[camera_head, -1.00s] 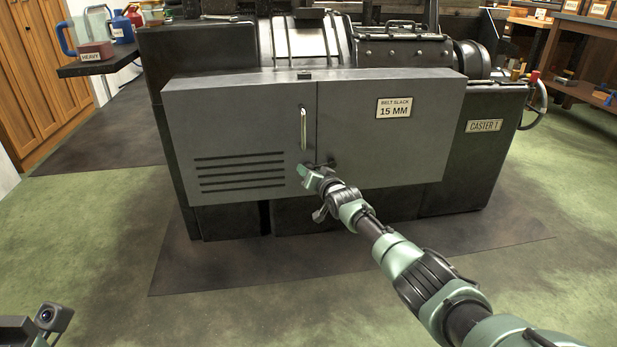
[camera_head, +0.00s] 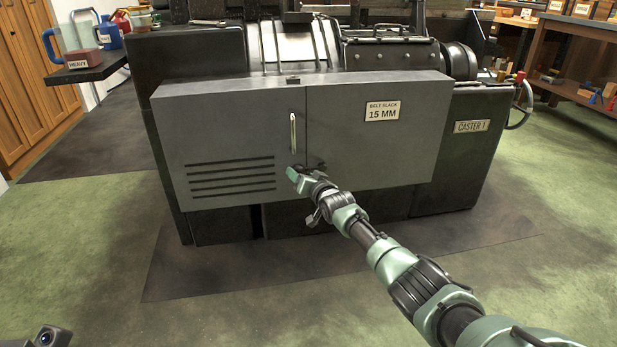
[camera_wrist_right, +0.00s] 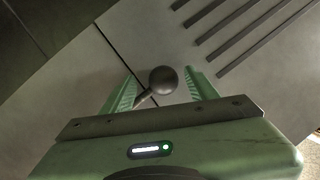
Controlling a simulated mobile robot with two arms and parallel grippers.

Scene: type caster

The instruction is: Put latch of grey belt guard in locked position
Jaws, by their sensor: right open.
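The grey belt guard (camera_head: 345,150) is a box-shaped cover on the front of the caster, with a seam and a vertical metal handle (camera_head: 293,133). The latch shows as a dark round knob (camera_wrist_right: 163,80) on a short stem in the right wrist view. In the head view only a small dark part of the latch (camera_head: 317,165) shows beside my gripper. My right gripper (camera_head: 294,172) is at the guard's lower middle, below the handle. Its fingers are open on either side of the knob, with gaps visible. The latch's lock position cannot be told.
Slots (camera_head: 232,177) are cut in the guard's lower left. A label (camera_head: 382,111) reads "BELT SLACK 15 MM". A side shelf (camera_head: 90,70) with jugs stands at the left, and a workbench (camera_head: 575,45) at the back right. The floor in front is clear.

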